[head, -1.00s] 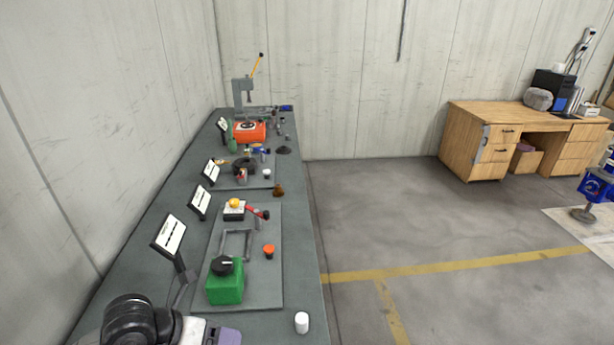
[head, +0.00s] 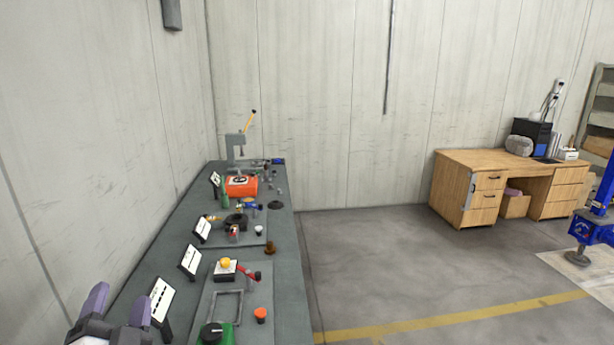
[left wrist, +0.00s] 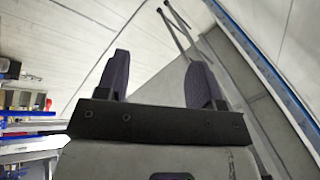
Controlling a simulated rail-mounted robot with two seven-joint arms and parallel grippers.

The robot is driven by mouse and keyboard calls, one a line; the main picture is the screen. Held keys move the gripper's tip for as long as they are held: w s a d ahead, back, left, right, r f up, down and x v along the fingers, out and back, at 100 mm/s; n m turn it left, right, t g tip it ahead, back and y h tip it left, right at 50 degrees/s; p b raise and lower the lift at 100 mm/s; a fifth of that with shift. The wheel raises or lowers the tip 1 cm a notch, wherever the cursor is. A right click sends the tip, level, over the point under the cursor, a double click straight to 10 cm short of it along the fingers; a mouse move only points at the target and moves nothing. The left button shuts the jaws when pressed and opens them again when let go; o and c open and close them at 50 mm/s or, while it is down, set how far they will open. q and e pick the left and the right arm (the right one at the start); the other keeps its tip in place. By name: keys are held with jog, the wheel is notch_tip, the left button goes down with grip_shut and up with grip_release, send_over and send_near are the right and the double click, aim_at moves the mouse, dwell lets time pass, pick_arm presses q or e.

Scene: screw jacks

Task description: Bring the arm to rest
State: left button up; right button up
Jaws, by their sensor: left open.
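My left gripper (head: 118,306) shows at the bottom left of the head view, by the near left part of the grey-green workbench (head: 283,262). Its two purple-grey fingers point up and stand apart, with nothing between them. Most of my left arm is outside the head view. My right arm and gripper are not in view.
The bench holds a green box with black knob (head: 211,333), an orange button (head: 261,315), tilted label stands (head: 190,260) and an orange device (head: 242,187). A wooden desk (head: 455,190) and blue equipment (head: 588,231) stand right. Floor between is clear.

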pick_arm(q)
jog(key=s+d+f+n+g+h+p, duration=0.3)
jog(key=s+f+g+h+p, duration=0.1)
jog(key=s+f+g+p, duration=0.55)
jog(key=s+d+f+n+g+p, duration=0.1)
jog(key=s+g+p, duration=0.1)
jog(key=s+p, duration=0.4)
jog(key=s+d+f+n+g+p, duration=0.1)
jog(key=s+g+p, duration=0.2)
jog(key=s+p, duration=0.3)
jog(key=s+d+f+n+g+h+p, duration=0.1)
jog(key=s+f+g+p, duration=0.1)
jog(key=s+p, duration=0.4)
jog(key=s+g, duration=0.1)
jog(key=s, duration=0.1)
jog(key=shift+s, duration=0.4)
jog(key=shift+s+f, duration=0.1)
jog(key=shift+s, duration=0.25)
jog(key=shift+c, duration=0.2)
